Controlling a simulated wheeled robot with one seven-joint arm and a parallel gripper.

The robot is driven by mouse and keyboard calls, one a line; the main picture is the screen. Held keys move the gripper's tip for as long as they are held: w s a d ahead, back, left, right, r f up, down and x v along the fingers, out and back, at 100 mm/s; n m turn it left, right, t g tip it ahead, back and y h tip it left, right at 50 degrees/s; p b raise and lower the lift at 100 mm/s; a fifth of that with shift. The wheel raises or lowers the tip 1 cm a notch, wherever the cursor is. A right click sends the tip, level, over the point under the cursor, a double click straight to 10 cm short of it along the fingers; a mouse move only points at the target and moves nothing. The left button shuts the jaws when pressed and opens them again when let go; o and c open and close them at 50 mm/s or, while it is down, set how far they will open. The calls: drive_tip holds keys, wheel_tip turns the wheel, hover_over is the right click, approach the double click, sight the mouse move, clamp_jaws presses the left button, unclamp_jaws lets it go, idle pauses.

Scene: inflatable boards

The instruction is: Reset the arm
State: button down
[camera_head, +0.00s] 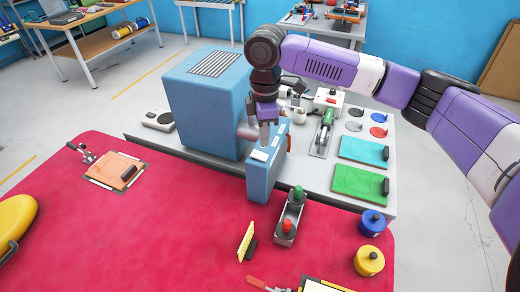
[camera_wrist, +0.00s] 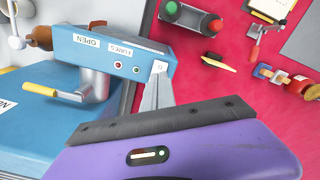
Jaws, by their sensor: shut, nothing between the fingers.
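My arm reaches in from the right in the head view and bends down at the elbow-like dark joint. My gripper (camera_head: 266,140) points down over the blue panel box (camera_head: 265,170) in front of the large blue machine (camera_head: 208,100). In the wrist view the grey fingers of my gripper (camera_wrist: 158,88) are together beside the box's labelled face (camera_wrist: 112,52), which reads "OPEN" and "FUMES". Nothing is held. I cannot tell whether the fingertips touch the box. A yellow-ended lever (camera_wrist: 72,94) shows beside the box.
The red table (camera_head: 150,225) holds a tray with red and green knobs (camera_head: 289,218), blue (camera_head: 371,223) and yellow (camera_head: 368,261) canisters and an orange board (camera_head: 118,171). Green (camera_head: 358,182) and cyan (camera_head: 362,150) plates lie on the grey table at right. The red table's middle is clear.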

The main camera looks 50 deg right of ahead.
drive_tip(key=shift+r+p, duration=0.55)
drive_tip(key=shift+r, duration=0.4)
